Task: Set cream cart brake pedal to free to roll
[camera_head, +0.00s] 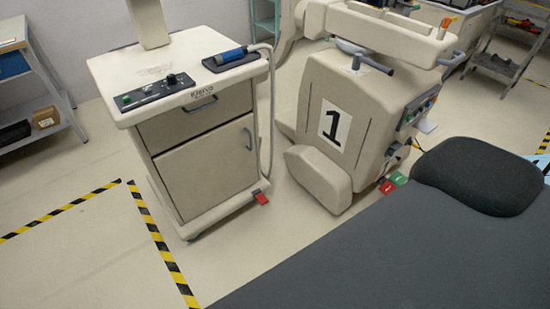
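The cream cart (203,160) stands left of centre, with a drawer and a door on its front. A small red pedal (261,197) sticks out low at the right end of its base, near the floor. I take it for the brake pedal; its exact tilt is too small to tell. A larger cream machine marked "1" (358,115) stands to the right, with a red pedal (388,187) and a green pedal (399,178) low at its side. Neither of my grippers is in view.
A dark grey padded bed (400,255) with a black cushion (478,172) fills the lower right. A cable hangs down the cream cart's right side. Yellow-black floor tape (160,240) runs at the left. Shelving (45,90) stands far left. Floor in front of the cart is clear.

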